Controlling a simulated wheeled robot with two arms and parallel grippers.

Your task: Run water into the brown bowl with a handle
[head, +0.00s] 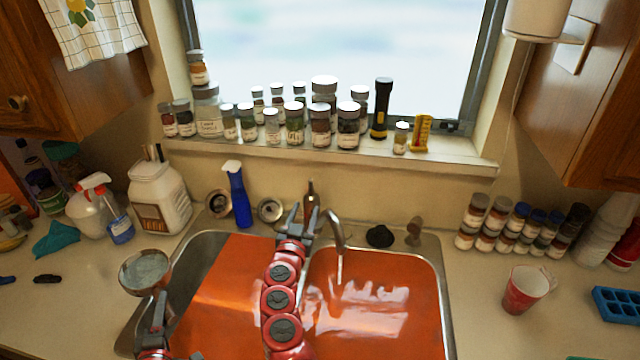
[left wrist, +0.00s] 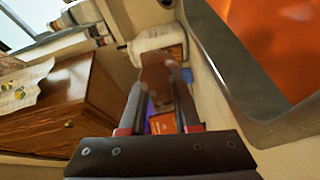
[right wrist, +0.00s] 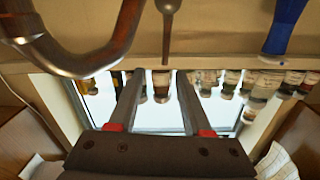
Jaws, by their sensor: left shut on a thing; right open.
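The brown bowl (head: 133,287) is at the left edge of the sink, with a pale grey, shiny inside; I cannot tell whether that is water. My left gripper (head: 160,308) is shut on it from the near side. In the left wrist view a brown part of the bowl (left wrist: 157,78) shows between the fingers. The metal faucet (head: 338,240) hangs over the right basin, apart from the bowl. My right gripper (head: 302,212) is open and empty, just left of the faucet. The spout (right wrist: 75,62) and a thin upright metal piece (right wrist: 168,35) show beyond its fingers.
The sink (head: 440,290) has two orange basins; my right arm crosses between them. A blue spray bottle (head: 240,197) and a white jug (head: 158,198) stand behind. Several jars line the sill (head: 455,158). A red cup (head: 524,290) stands on the right counter.

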